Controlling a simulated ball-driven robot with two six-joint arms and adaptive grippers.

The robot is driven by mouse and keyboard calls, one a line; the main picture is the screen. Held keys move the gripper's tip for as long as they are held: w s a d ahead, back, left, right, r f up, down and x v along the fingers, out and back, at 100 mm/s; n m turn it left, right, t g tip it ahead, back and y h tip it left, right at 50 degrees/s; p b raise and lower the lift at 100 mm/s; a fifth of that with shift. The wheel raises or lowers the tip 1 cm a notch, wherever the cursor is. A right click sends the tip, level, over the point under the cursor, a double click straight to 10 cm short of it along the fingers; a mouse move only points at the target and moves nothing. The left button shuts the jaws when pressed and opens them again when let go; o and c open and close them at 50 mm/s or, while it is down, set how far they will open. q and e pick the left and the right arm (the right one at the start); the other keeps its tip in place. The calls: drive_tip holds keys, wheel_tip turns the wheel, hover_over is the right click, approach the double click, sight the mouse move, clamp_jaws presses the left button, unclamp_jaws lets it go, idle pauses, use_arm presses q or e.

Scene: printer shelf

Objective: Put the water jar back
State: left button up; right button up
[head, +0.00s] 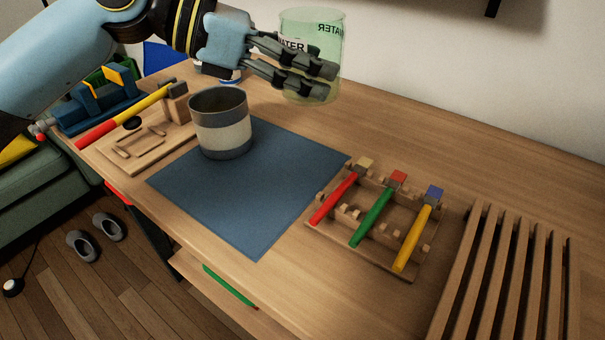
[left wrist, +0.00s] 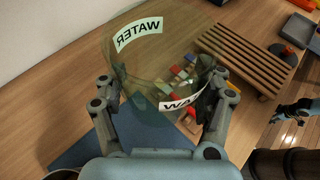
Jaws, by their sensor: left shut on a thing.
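The water jar (head: 327,32) is clear, greenish and labelled WATER. My left gripper (head: 325,80) is shut on it and holds it near the back of the desk, by the wall. It looks upright in the head view. In the left wrist view the jar (left wrist: 150,62) sits between the two fingers, and the desk shows through it. The fingers cover part of its lower side in the head view, so I cannot tell whether its base touches the desk. In the left wrist view what looks like my right gripper (left wrist: 296,108) shows small at the right edge.
A grey and cream mug (head: 222,128) stands on the blue mat (head: 250,195). A wooden rack with coloured sticks (head: 370,222) and a slatted wooden rack (head: 515,275) lie to the right. A wooden tool board (head: 143,148) lies left. The back right desk is clear.

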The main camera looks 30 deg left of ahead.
use_arm(q)
drive_tip(key=shift+w+d+f+p, duration=0.2)
drive_tip(key=shift+d+f+p, duration=0.15)
drive_tip(key=shift+d+p, duration=0.2)
drive_tip(key=shift+d+f+n+t+p, duration=0.4)
drive_tip(key=shift+d+f+p, duration=0.3)
drive_tip(key=shift+f+p, duration=0.25)
drive_tip(key=s+d+f+n+t+y+p, duration=0.1)
drive_tip(key=s+d+f+y+p, duration=0.15)
drive_tip(key=d+p, duration=0.2)
drive_tip(key=shift+h, duration=0.55)
drive_tip(key=a+f+b, duration=0.1)
drive_tip(key=a+f, duration=0.1)
drive_tip(key=a, duration=0.1)
drive_tip(key=a+f, duration=0.3)
drive_tip(key=a, duration=0.1)
drive_tip(key=a+f+b, duration=0.1)
drive_tip(key=a+f, duration=0.1)
drive_tip(key=a, duration=0.2)
drive_tip(key=shift+w+a+f+b, duration=0.15)
drive_tip(key=shift+a+f+b, duration=0.05)
drive_tip(key=shift+a+b, duration=0.1)
drive_tip(key=shift+f+b, duration=0.5)
drive_tip(key=shift+f, duration=1.45)
drive_tip(key=shift+f, duration=0.1)
drive_tip(key=o, duration=1.6)
drive_tip(key=shift+f, duration=0.1)
